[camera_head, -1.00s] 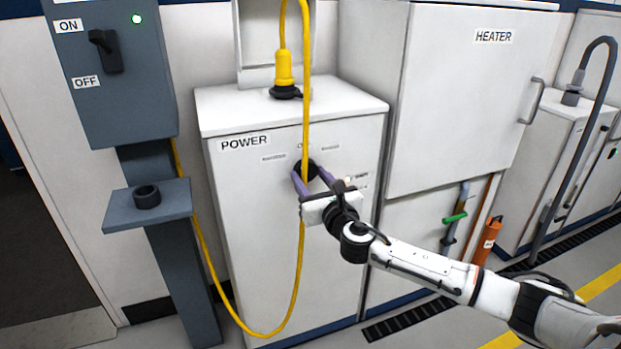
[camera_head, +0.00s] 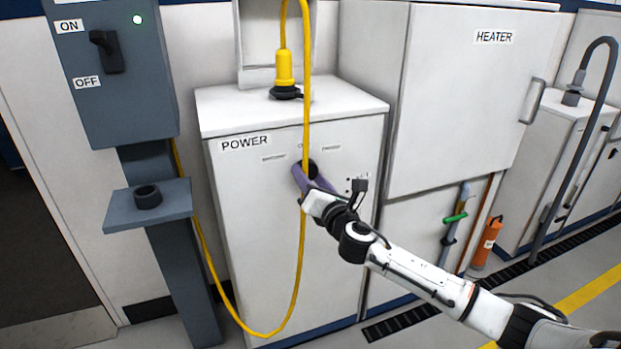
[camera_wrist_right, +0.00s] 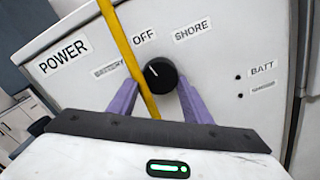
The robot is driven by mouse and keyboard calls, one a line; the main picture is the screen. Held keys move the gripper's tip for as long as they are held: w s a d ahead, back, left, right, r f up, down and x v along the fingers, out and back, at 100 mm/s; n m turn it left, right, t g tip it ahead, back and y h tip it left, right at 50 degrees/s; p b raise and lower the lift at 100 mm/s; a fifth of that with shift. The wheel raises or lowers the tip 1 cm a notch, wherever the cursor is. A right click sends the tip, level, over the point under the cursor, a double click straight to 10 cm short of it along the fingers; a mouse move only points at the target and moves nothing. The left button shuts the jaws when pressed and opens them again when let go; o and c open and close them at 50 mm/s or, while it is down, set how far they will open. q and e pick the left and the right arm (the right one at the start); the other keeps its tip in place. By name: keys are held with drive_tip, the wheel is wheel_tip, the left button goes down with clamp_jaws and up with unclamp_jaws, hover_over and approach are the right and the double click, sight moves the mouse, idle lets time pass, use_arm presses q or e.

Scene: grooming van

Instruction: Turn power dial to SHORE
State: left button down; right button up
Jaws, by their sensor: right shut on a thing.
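The black power dial (camera_head: 313,169) is on the front of the white POWER cabinet (camera_head: 235,235); it also shows in the right wrist view (camera_wrist_right: 163,76). Its white mark points up and left in the wrist view, toward the OFF label (camera_wrist_right: 145,38). The SHORE label (camera_wrist_right: 191,31) is to the right of OFF. My right gripper (camera_head: 306,174) has its purple fingers on either side of the dial, shut on it. The yellow cable (camera_wrist_right: 125,50) runs between the fingers, close to the left finger in the wrist view. My left gripper is out of view.
The yellow cable hangs from a yellow plug (camera_head: 284,70) on the cabinet top and loops low in front. A grey switch box (camera_head: 115,110) with a small shelf (camera_head: 120,212) stands left. The HEATER cabinet (camera_head: 460,110) stands right, an orange cylinder (camera_head: 487,243) beyond.

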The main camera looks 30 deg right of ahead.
drive_tip(key=m, duration=0.6)
drive_tip(key=shift+m, duration=0.3)
drive_tip(key=m, duration=0.3)
drive_tip(key=shift+r+m, duration=0.1)
drive_tip(key=shift+m, duration=0.3)
drive_tip(key=shift+m+p, duration=0.35)
drive_tip(key=shift+m, duration=0.45)
drive_tip(key=o, duration=1.1)
drive_tip(key=shift+c, duration=0.2)
drive_tip(key=v, duration=1)
drive_tip(key=shift+s, duration=0.15)
drive_tip(key=shift+a, duration=0.15)
